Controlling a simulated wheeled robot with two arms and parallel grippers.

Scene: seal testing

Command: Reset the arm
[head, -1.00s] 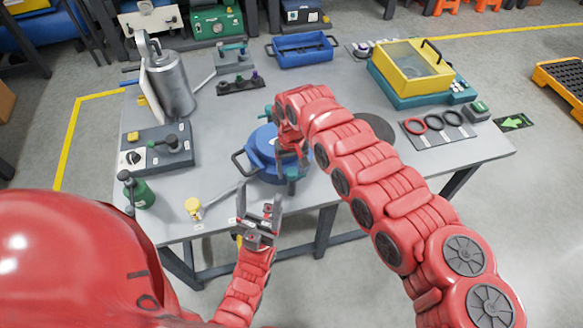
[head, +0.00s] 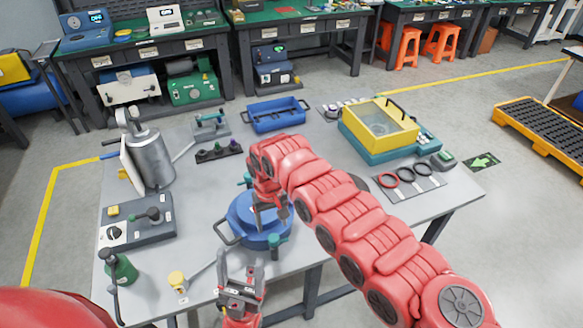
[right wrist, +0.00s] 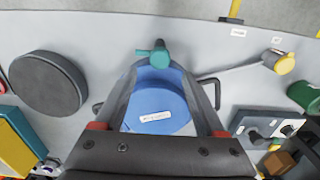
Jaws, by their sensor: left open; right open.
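My left gripper (head: 241,277) is open and empty at the table's front edge, at the bottom of the head view. My right gripper (head: 270,213) is over the blue round vessel (head: 243,233) near the front of the grey table. In the right wrist view the right gripper's fingers (right wrist: 165,75) are spread with the blue lid (right wrist: 158,108) and its white label showing between them. A teal clamp knob (right wrist: 155,54) sits at the vessel's edge. Whether the right fingers touch the vessel cannot be told.
A dark round disc (right wrist: 47,83) lies beside the vessel.

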